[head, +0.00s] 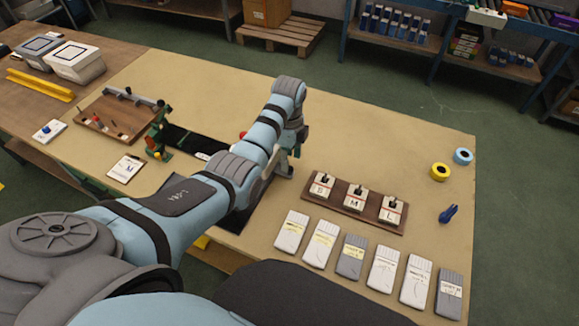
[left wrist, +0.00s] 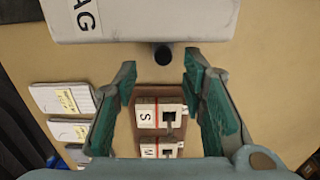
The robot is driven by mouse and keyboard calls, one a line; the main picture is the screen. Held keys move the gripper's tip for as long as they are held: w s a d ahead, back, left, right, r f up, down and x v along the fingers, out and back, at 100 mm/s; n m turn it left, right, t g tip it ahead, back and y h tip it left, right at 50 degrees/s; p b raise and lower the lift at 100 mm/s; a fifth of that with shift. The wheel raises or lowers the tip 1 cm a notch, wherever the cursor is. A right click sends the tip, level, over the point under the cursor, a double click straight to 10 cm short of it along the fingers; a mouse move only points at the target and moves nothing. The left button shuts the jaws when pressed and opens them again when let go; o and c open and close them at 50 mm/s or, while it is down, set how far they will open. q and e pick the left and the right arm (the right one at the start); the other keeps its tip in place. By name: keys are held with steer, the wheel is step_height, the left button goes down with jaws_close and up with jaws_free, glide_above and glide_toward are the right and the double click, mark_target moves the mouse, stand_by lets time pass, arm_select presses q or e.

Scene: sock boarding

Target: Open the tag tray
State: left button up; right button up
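In the left wrist view the tag tray (left wrist: 120,22) is a pale grey-white box at the top edge, with the letters "AG" visible on it. A dark round knob (left wrist: 162,54) sticks out of its near face. My left gripper (left wrist: 160,70) is open, its green-padded fingers on either side of the line to the knob and apart from it. Nothing is between the fingers. In the head view my left arm reaches over the table and hides most of the tray, so I cannot tell from there how far it is open. My right gripper is out of view.
A brown rack (head: 335,207) with blocks marked S, M and L stands to the right of the gripper. Several packed socks (head: 322,243) lie in a row before it. Yellow tape (head: 440,172) and blue tape (head: 463,156) lie at the right. The back right tabletop is clear.

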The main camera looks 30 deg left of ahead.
mark_target(290, 168)
arm_select(q)
steer(key=f, duration=0.4)
steer(key=shift+w+f+b, duration=0.15)
steer(key=shift+w+b, duration=0.2)
steer(key=shift+b, duration=0.05)
steer(key=shift+s+r, duration=0.2)
steer(key=shift+c, duration=0.6)
jaws_close()
